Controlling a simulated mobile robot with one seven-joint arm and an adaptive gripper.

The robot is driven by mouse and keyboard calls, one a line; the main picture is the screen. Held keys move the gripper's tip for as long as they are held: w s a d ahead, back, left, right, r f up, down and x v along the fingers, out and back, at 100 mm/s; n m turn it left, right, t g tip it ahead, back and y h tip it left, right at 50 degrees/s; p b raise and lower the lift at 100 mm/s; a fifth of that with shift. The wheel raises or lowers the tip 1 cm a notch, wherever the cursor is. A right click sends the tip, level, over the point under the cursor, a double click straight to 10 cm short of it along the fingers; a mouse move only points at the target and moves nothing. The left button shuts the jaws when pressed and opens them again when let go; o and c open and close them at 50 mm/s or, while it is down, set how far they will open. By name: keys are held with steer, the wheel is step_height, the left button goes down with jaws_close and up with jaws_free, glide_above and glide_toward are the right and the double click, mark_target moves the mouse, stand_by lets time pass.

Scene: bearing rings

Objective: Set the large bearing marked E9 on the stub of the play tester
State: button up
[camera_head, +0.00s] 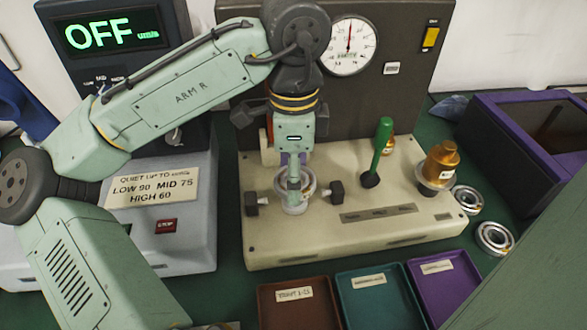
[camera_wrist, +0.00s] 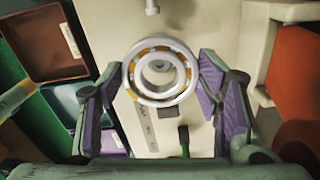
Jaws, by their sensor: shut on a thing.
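My gripper (camera_head: 293,180) reaches down over the beige play tester (camera_head: 400,222), between its two black side knobs. It is shut on a large steel bearing (camera_head: 311,188), whose ring and brass-coloured cage also show between the purple-lined fingers in the wrist view (camera_wrist: 135,88). The bearing looks about level. A pale stub (camera_head: 295,208) shows directly below it, partly hidden by the ring and fingers. In the wrist view a grey round shape lies within the bore. I cannot tell whether the bearing rests on the stub or hovers just above. No E9 mark is readable.
A green-handled lever (camera_head: 378,150) and a brass-topped part (camera_head: 440,162) stand on the tester, right of my gripper. Two bearings (camera_head: 494,238) (camera_head: 467,200) lie to the right. Brown (camera_head: 297,310), teal (camera_head: 378,305) and purple (camera_head: 445,295) trays sit in front. A dial (camera_head: 348,46) is behind.

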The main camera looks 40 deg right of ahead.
steer(key=shift+f+b, duration=0.9)
steer(key=shift+f, duration=1.1)
steer(key=o, duration=1.5)
